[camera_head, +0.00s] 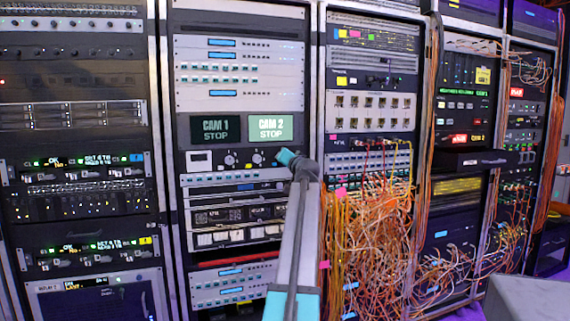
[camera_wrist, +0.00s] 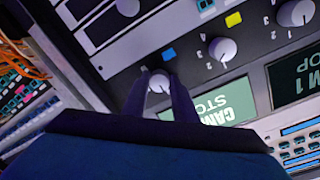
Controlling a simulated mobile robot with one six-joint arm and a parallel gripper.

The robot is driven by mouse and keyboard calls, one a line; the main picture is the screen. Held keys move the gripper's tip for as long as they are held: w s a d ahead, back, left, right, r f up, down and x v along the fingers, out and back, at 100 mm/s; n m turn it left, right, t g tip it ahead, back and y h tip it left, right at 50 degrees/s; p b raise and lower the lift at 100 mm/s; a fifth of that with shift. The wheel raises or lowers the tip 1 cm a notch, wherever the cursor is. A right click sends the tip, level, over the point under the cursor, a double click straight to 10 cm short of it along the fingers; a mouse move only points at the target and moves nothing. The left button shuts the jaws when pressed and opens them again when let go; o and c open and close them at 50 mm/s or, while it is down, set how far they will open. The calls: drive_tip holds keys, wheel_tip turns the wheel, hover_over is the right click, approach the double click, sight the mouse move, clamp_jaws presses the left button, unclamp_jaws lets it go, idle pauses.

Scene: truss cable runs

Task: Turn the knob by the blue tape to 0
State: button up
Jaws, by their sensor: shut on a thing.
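The pale round knob by the blue tape (camera_wrist: 158,82) sits between the two fingers of my gripper (camera_wrist: 161,86) in the wrist view. The blue tape (camera_wrist: 168,54) is on the dark panel just above the knob in that view. My gripper is shut on the knob, one finger on each side. The knob's pointer and the numbers around it are too small or covered to read. In the head view my gripper (camera_head: 285,156) reaches the panel right of two other knobs and hides this knob.
A knob beside yellow tape (camera_wrist: 222,48) and another knob (camera_wrist: 297,12) stand in the same row. The CAM 2 screen (camera_head: 270,128) and CAM 1 screen (camera_head: 216,129) are just above the row. Tangled orange cables (camera_head: 375,210) hang right of my arm.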

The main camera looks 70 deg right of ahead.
drive_tip(key=shift+f, duration=0.2)
drive_tip(key=o, duration=1)
drive_tip(key=shift+r, duration=0.1)
drive_tip(key=shift+o, duration=0.2)
drive_tip(key=shift+s+a, duration=0.1)
drive_tip(key=p+v, duration=0.1)
drive_tip(key=v, duration=1.2)
drive_tip(key=shift+s+a, duration=0.2)
drive_tip(key=shift+a, duration=0.05)
